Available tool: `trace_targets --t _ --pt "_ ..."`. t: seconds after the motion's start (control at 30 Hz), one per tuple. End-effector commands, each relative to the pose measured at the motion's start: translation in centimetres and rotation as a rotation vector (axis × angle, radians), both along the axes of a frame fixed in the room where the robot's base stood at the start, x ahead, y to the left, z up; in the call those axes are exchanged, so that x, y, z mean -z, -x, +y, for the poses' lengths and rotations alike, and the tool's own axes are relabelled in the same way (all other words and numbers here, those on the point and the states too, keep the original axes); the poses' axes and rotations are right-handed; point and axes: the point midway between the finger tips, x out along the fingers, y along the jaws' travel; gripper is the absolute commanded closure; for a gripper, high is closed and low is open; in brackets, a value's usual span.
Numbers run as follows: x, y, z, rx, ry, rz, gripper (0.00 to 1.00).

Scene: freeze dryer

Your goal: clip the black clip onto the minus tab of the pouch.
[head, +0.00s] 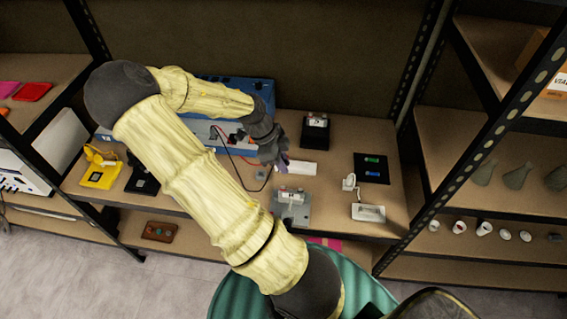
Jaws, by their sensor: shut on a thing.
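My gripper (279,160) hangs over the middle of the bench, pointing down. It is shut on what looks like the black clip, at the end of a black lead (240,184); the clip itself is mostly hidden by the fingers. The lead loops across the bench from the blue instrument (235,92). A grey fixture (292,213) stands in front of the gripper and seems to hold the small pale pouch (291,196). The gripper is behind and above it, apart from it. The minus tab is too small to make out.
A black stand (315,133) is behind right of the gripper. A white card (295,168), a black mat (371,168) and a white tray (368,212) lie to the right. A yellow device (101,174) is at the left. Shelf posts bound the bench at both sides.

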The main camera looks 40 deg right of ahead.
Motion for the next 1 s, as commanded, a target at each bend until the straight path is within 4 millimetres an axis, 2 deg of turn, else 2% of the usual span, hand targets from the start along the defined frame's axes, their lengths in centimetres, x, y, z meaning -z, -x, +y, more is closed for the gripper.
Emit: trace_targets --t 0.33,0.6,1.0 --pt "0.2 0.0 0.0 0.000 0.000 0.000 1.00" --pt "1.8 0.0 0.0 0.001 0.000 0.000 1.00" --pt "1.7 0.4 -0.4 0.003 0.000 -0.001 1.00"
